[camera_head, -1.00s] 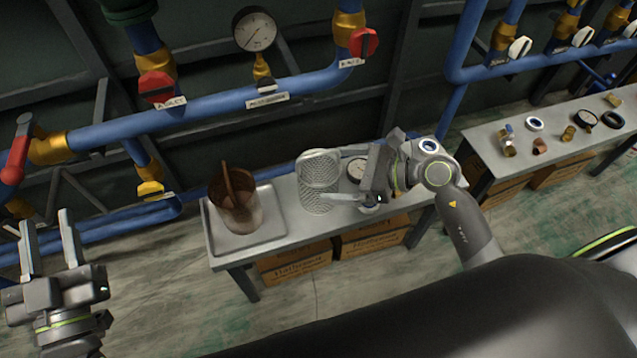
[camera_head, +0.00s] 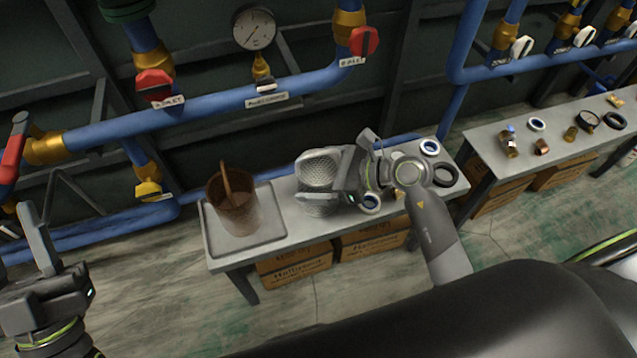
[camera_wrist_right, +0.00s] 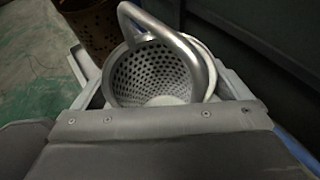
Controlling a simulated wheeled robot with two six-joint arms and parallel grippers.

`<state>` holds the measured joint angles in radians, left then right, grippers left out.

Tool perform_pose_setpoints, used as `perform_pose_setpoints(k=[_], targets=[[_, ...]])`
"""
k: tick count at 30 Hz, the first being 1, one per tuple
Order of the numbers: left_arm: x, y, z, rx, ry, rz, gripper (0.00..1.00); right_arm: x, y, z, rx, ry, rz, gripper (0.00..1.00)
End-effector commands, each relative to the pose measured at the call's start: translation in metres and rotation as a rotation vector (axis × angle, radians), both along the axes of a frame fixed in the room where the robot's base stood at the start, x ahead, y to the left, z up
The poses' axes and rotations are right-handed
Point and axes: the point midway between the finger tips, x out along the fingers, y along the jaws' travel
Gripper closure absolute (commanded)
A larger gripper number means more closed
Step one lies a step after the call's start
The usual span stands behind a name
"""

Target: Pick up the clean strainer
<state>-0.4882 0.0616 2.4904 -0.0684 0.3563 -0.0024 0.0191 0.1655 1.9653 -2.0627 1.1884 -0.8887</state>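The clean strainer (camera_head: 317,172) is a silver perforated basket standing on the workbench, right of the tray. In the right wrist view the strainer (camera_wrist_right: 160,75) shows from above, with its looped handle over the rim. My right gripper (camera_head: 322,178) has its fingers on either side of the basket. It looks open, with a small gap at the left finger; contact on the right side is unclear. A brown, dirty strainer (camera_head: 233,205) stands in the tray. My left gripper (camera_head: 38,262) is at the lower left, away from the bench, empty and open.
The metal tray (camera_head: 270,236) covers the left end of the workbench (camera_head: 300,234). Rings (camera_head: 430,147) lie right of my right gripper. Blue pipes (camera_head: 215,108) with valves and a gauge run behind. A second bench (camera_head: 490,135) with small fittings stands at the right.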

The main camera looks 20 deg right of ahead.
Motion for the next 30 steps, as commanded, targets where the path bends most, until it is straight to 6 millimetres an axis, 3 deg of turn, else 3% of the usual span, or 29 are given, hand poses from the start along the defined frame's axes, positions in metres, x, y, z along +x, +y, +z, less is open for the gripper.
perform_pose_setpoints(k=[1, 11, 23, 30], targets=[[0.0, 0.0, 0.0, 0.0, 0.0, 0.0, 0.64, 0.0, 0.0, 0.0, 0.0, 0.0, 0.0, 0.1], [0.0, 0.0, 0.0, 0.0, 0.001, 0.0, 0.64, 0.0, 0.0, 0.001, 0.001, -0.001, 0.0, 0.52], [0.003, 0.001, -0.002, -0.006, 0.024, 0.001, 0.64, 0.0, 0.0, 0.004, 0.0, -0.001, 0.0, 0.52], [0.018, 0.009, -0.024, -0.048, 0.18, 0.015, 0.64, 0.0, 0.0, 0.015, 0.0, -0.002, 0.001, 0.52]])
